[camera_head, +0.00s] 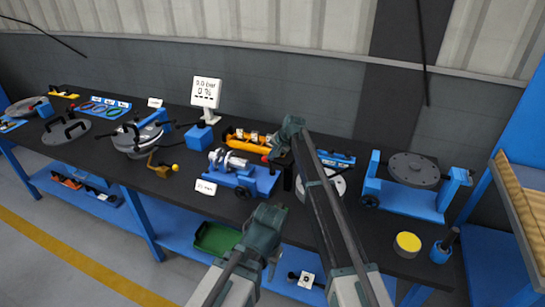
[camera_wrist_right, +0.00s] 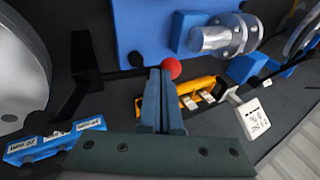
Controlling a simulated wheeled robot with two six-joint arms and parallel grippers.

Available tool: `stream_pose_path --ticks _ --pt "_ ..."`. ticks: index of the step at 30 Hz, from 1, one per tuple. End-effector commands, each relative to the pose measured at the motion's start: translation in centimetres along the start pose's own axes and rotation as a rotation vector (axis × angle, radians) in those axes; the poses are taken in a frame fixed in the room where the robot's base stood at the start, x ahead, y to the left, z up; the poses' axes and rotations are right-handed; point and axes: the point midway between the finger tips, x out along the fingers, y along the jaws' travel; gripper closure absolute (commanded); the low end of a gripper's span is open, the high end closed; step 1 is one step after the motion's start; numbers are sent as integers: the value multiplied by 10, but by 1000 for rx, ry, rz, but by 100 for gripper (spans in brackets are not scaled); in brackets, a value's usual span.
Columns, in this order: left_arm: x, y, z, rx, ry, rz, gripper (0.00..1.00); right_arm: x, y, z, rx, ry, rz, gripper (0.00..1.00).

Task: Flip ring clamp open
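A silver flanged cylinder with ring-shaped bands (camera_head: 228,160) lies on a blue wheeled fixture (camera_head: 258,184) at the middle of the bench. It also shows in the right wrist view (camera_wrist_right: 222,40). I cannot tell the ring clamp's opening from these bands. A red ball knob (camera_wrist_right: 172,68) sits at the fixture's edge, just beyond my right fingertips. My right gripper (camera_wrist_right: 161,72) has its fingers together with nothing visible between them; contact with the knob is unclear. In the head view it (camera_head: 281,150) is right of the cylinder. My left gripper (camera_head: 270,262) hangs low before the bench, its fingers unclear.
An orange tool holder (camera_head: 246,138) and a white display (camera_head: 206,92) stand behind the fixture. A round silver vessel (camera_head: 140,138) with black handles is at left. A blue stand with a grey disc (camera_head: 413,168) and a yellow-topped can (camera_head: 407,244) are at right.

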Motion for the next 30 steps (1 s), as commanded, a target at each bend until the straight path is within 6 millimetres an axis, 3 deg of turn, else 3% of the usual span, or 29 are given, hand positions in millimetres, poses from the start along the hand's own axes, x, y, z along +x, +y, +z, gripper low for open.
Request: stream_pose_path --ticks 19,30 --pt "-2 0 0 0 0 0 50 -1 -3 6 -5 -11 4 100" --pt "-40 -4 2 0 0 0 50 -41 -11 2 -1 -2 0 100"
